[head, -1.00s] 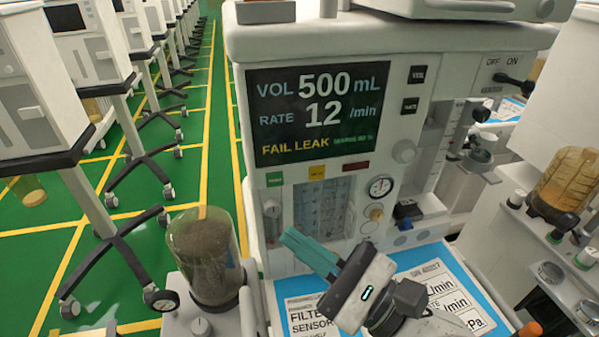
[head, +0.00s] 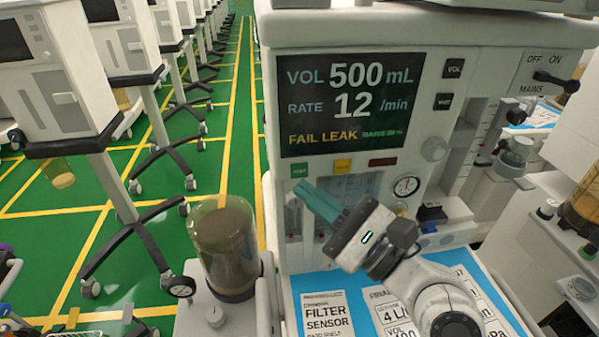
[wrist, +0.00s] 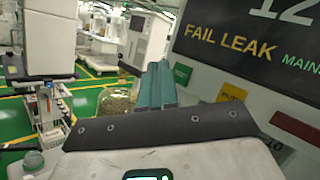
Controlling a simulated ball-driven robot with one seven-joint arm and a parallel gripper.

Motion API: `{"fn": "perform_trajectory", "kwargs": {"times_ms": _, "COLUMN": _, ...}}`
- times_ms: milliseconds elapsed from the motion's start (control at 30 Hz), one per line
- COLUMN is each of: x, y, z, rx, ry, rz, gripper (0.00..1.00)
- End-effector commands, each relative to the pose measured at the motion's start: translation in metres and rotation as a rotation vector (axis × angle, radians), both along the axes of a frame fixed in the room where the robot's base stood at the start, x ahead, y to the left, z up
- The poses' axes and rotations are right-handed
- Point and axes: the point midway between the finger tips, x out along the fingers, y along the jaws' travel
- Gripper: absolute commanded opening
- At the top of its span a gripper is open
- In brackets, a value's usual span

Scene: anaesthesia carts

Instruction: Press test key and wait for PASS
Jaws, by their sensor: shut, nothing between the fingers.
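The anaesthesia machine's dark display (head: 350,103) reads VOL 500 mL, RATE 12 /min and, in yellow, FAIL LEAK; PASS does not show. Below its left corner is a small green key (head: 301,170); its label is too small to read surely. The green key also shows in the wrist view (wrist: 182,73), just right of the fingers. My gripper (head: 308,188) has its teal fingers shut and empty. In the head view their tips appear just below the green key; I cannot tell whether they touch the panel.
A yellow key (head: 343,166) and a red one (head: 383,162) sit right of the green key. A gauge (head: 406,186) is lower right. A clear canister (head: 223,245) stands left of my gripper.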

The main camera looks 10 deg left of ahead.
Motion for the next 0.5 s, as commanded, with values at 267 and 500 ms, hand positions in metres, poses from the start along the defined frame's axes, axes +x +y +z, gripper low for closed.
{"fn": "perform_trajectory", "kwargs": {"times_ms": 267, "x": 0.0134, "y": 0.0042, "z": 0.0005, "rx": -0.001, "ry": 0.0, "rz": 0.001, "gripper": 0.0}}
{"fn": "perform_trajectory", "kwargs": {"times_ms": 500, "x": 0.0136, "y": 0.0043, "z": 0.0003, "rx": -0.001, "ry": 0.0, "rz": 0.001, "gripper": 0.0}}
